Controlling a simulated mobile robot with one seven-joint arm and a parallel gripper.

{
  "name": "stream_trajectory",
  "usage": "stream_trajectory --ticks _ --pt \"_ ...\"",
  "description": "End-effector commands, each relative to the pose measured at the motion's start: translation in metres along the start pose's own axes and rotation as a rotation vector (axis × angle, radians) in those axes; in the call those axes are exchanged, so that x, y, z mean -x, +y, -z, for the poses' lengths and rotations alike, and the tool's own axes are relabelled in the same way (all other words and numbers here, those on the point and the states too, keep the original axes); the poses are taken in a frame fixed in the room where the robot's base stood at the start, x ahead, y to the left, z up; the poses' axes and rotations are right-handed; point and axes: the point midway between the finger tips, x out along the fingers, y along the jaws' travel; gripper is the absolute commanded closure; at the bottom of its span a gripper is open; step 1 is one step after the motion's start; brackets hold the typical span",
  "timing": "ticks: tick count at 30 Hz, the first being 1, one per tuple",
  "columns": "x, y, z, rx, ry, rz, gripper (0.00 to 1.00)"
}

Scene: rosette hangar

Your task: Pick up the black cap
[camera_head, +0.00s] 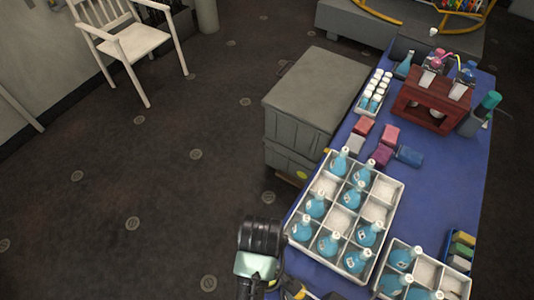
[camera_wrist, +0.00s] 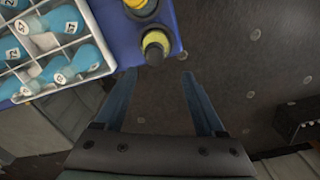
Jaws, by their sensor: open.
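A small round item with a yellow rim and a dark, blackish end (camera_wrist: 154,54) shows at the corner of the blue table (camera_wrist: 178,22) in the wrist view. The dark end looks like the black cap, though it is small and I cannot be sure. My gripper (camera_wrist: 158,74) is open and empty. Its two fingers point toward the item, which lies just beyond the fingertips and between their lines, apart from both. In the head view I cannot make out the cap clearly near the table's front edge.
A white divided crate (camera_head: 392,205) of blue bottles stands on the table, with a second crate (camera_head: 455,283) to its right. Behind are coloured blocks (camera_head: 382,155) and a red-brown stand (camera_head: 432,108). A grey bin (camera_head: 315,95) adjoins the table's left side.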

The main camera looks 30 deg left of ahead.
Motion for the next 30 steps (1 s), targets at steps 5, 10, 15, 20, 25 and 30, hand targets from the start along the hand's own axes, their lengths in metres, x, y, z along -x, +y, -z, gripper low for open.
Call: stream_trajectory --ticks 5,10,15,20,25,30 --pt "-0.013 0.001 0.000 -0.002 0.001 -0.001 0.28" --pt "-0.030 0.004 -0.004 -0.004 -0.001 0.000 0.28" --pt "-0.054 0.007 -0.006 -0.003 0.000 -0.001 0.28" --pt "-0.064 0.007 -0.006 -0.003 0.002 -0.003 0.28" --pt "-0.064 0.007 -0.006 -0.003 0.003 -0.003 0.28" --pt "-0.064 0.007 -0.006 -0.003 0.003 -0.003 0.54"
